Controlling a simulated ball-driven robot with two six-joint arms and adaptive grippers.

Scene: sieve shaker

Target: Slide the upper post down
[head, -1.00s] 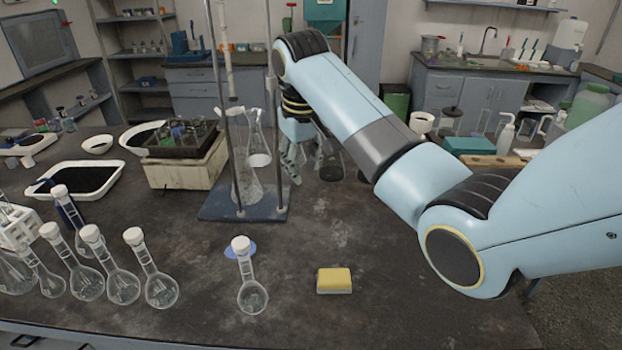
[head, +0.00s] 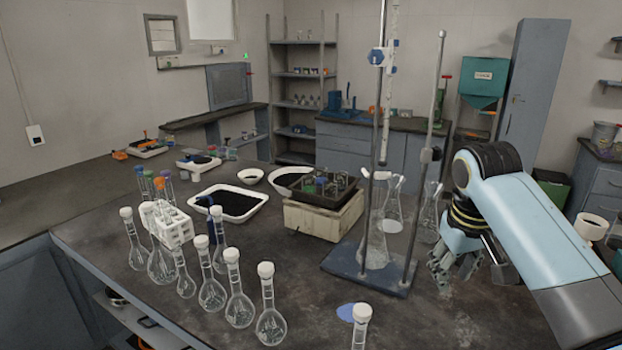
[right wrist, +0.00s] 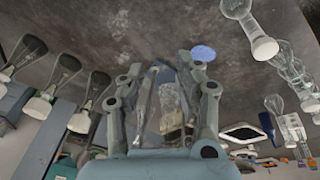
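A stand with a blue base plate (head: 345,262) and two upright metal rods stands in the middle of the table. The left rod (head: 367,215) carries a blue and white clamp (head: 377,57) near its top, beside a white graduated tube (head: 393,75). The right rod (head: 437,85) has a grey fitting (head: 428,156) partway up. I cannot tell which part is the upper post. My right gripper (head: 455,265) hangs to the right of the stand, fingers downward, apart from the rods. In the right wrist view its fingers (right wrist: 168,95) are spread, with glassware visible between them. My left gripper is out of view.
A cream box with a dark tray (head: 300,216) of small bottles stands left of the stand. Several stoppered flasks (head: 238,305) line the front left. Conical flasks (head: 430,215) stand close to the gripper. A blue disc (head: 346,312) lies in front of the stand.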

